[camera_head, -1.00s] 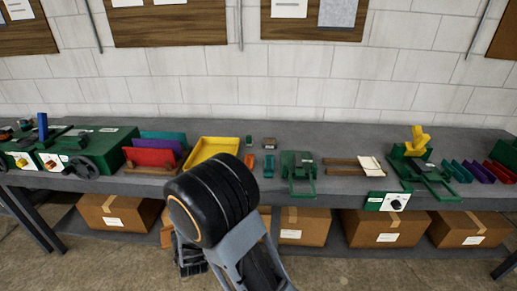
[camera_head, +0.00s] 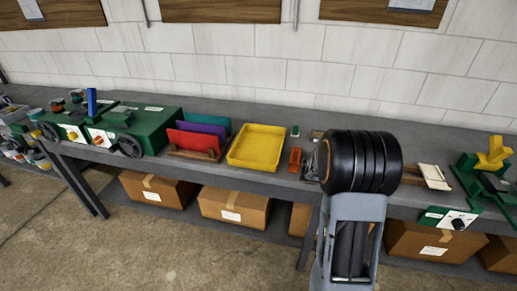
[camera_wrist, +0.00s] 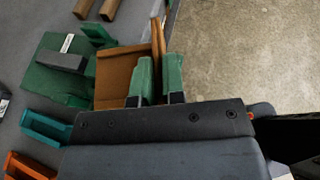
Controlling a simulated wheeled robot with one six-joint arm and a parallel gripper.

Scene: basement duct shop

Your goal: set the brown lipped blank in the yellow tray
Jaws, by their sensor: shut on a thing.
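The brown lipped blank (camera_wrist: 120,72) shows in the wrist view, a flat brown plate with a raised lip on its right side. My gripper (camera_wrist: 157,76) is shut on this lip, with one green fingertip on each side. The fingertips hide part of the blank. The yellow tray (camera_head: 270,133) sits on the bench left of my arm in the head view. It is a shallow square tray and looks empty. It is outside the wrist view. In the head view my arm's black round joint hides the blank and most of my gripper.
Left of the tray stands a rack with red, purple and teal panels (camera_head: 197,139). An orange part (camera_head: 295,158) and a small green block (camera_head: 295,131) lie right of it. A green fixture (camera_wrist: 55,75) is beside the blank. The bench edge drops to the floor (camera_wrist: 250,50).

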